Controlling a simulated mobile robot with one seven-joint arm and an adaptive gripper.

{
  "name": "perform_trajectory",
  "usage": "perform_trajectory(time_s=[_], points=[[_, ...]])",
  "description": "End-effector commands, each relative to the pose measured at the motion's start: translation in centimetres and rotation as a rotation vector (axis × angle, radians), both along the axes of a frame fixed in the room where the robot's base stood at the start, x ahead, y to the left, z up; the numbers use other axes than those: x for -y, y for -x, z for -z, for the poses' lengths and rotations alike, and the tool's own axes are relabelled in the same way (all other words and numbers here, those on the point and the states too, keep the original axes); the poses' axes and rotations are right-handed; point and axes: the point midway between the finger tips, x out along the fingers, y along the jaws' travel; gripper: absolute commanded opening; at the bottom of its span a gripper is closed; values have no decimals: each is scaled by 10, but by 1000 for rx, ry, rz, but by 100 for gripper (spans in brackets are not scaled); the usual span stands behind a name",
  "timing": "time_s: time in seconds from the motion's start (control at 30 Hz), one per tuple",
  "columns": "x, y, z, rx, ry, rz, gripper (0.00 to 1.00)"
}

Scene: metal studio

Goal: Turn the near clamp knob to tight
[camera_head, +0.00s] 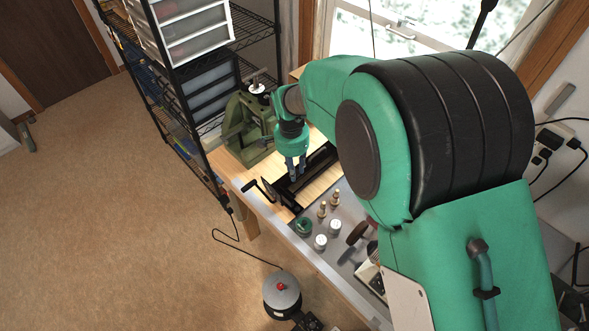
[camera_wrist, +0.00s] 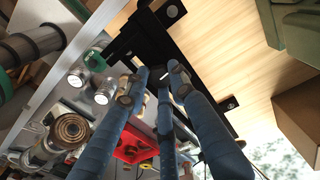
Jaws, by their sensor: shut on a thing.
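A black clamp fixture (camera_head: 311,172) lies on the wooden bench top, with a black handle at its near left end. It also shows in the wrist view as a dark bar (camera_wrist: 143,33). My gripper (camera_head: 296,172) points down over the fixture, with its blue fingers close together. In the wrist view the fingertips (camera_wrist: 155,82) close around a small dark part, which I take for the near clamp knob (camera_wrist: 157,74). The fingers hide most of the knob, so its turn angle cannot be told.
A green vise (camera_head: 248,125) stands left of my gripper. Brass fittings (camera_head: 322,209), a green jar (camera_head: 303,227) and white-lidded jars (camera_head: 321,242) stand near the bench's front edge. A wire shelf rack (camera_head: 262,29) rises behind the vise. Bare wood (camera_wrist: 225,50) lies beside the fixture.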

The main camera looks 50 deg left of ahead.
Motion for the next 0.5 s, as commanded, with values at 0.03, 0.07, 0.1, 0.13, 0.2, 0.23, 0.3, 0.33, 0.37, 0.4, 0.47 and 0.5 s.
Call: perform_trajectory(time_s=[0.03, 0.07, 0.1, 0.13, 0.2, 0.23, 0.3, 0.33, 0.37, 0.4, 0.47, 0.5], points=[[-1, -1, -1, 3, -3, 44, 0], [-1, -1, -1, 4, -3, 73, 0], [-1, -1, -1, 6, -2, 110, 0], [-1, -1, -1, 7, -3, 138, 0], [-1, -1, -1, 9, -3, 202, 0], [-1, -1, -1, 10, -3, 229, 0], [-1, -1, -1, 12, -3, 287, 0], [-1, -1, -1, 12, -3, 310, 0], [-1, -1, -1, 13, -4, 332, 0], [-1, -1, -1, 14, -4, 360, 0], [-1, -1, -1, 15, -3, 397, 0], [-1, -1, -1, 16, -3, 419, 0]])
